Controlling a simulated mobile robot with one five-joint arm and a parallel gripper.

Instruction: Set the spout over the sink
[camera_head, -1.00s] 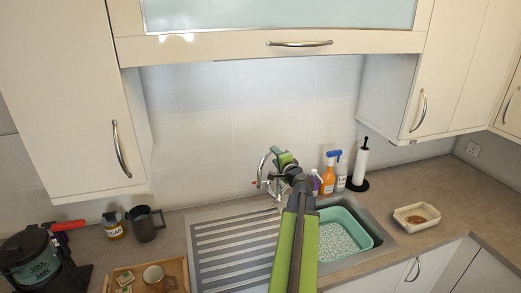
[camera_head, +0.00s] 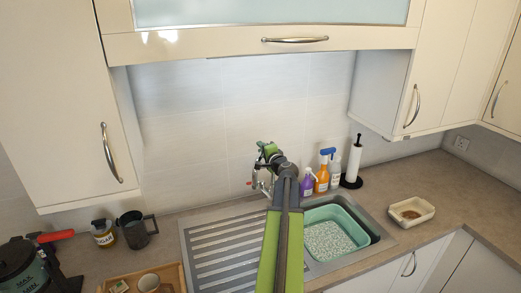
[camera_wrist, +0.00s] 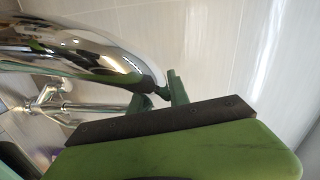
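The chrome tap (camera_head: 255,183) stands behind the sink, close to the wall. In the head view its spout is mostly hidden by my arm. In the wrist view the spout (camera_wrist: 75,50) is a large shiny curve at the upper left, its end reaching my gripper's tips (camera_wrist: 160,92). My gripper (camera_head: 266,152) is at the tap in the head view. Its fingers overlap the spout's end, and I cannot tell whether they grip it or only lie beside it. The sink (camera_head: 381,236) is right of the drainer and holds a mint-green tub (camera_head: 362,232).
The ribbed drainer (camera_head: 225,245) lies left of my arm. Purple, orange and white bottles (camera_head: 321,180) and a paper-roll stand (camera_head: 353,163) are right of the tap. A mug (camera_head: 136,232), a jar (camera_head: 104,234) and a wooden tray (camera_head: 178,275) are at left. Wall cabinets (camera_head: 290,40) hang above.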

